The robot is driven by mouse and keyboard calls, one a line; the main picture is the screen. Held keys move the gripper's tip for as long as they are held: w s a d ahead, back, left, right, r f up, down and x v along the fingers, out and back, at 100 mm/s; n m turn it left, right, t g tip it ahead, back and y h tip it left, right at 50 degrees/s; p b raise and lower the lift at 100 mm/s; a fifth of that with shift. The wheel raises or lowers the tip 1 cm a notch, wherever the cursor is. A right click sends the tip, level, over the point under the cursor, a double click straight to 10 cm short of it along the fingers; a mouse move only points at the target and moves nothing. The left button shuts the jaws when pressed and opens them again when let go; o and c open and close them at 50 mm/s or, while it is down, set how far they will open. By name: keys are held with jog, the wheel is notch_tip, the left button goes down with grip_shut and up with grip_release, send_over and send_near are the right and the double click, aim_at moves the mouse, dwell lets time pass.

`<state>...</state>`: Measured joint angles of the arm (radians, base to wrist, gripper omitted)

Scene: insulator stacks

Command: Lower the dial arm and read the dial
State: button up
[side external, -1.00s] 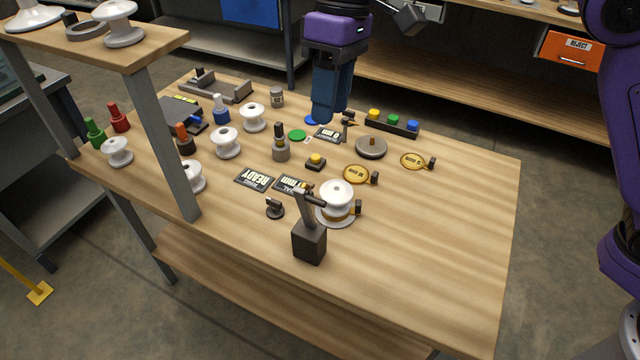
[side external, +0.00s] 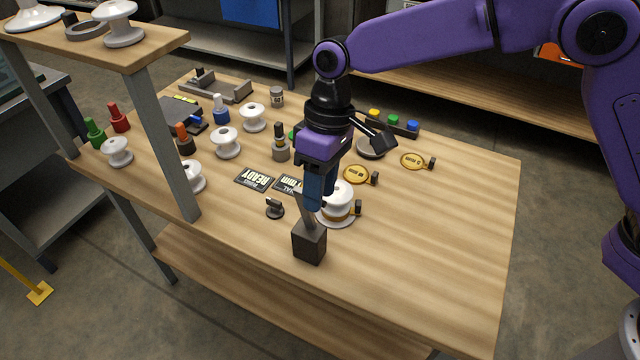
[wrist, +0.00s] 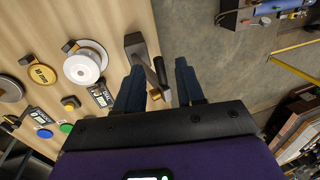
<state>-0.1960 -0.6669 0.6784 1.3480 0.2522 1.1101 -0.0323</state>
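The dial arm stand is a dark block (side external: 309,243) with a grey upright (side external: 307,211), near the table's front edge. In the wrist view its grey post (wrist: 136,48) and dark handle (wrist: 161,72) show. My gripper (side external: 314,205) is low over the stand, fingers pointing down. In the wrist view my gripper (wrist: 160,66) is open, with the handle between its blue fingers; contact cannot be told. A white insulator (side external: 341,192) stands on a pale disc beside the stand, partly hidden by my gripper; it also shows in the wrist view (wrist: 82,69). No readable dial face shows.
A READY card (side external: 253,179) and an mm card (side external: 287,184) lie left of my gripper. A small black knob (side external: 275,209) stands left of the block. A yellow round tag (side external: 356,174) lies behind the insulator. The table's right front is clear.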

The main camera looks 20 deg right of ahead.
grip_shut()
jog(key=shift+w, duration=0.1)
jog(key=w+d+f+g+y, duration=0.3)
jog(key=w+d+g+y, duration=0.4)
jog(key=w+d, duration=0.1)
jog(key=w+d+f, duration=0.3)
jog(key=d+f, duration=0.1)
jog(key=f, duration=0.5)
jog(key=shift+w+f, duration=0.25)
jog(key=shift+w, duration=0.15)
dwell(0.4)
dwell(0.3)
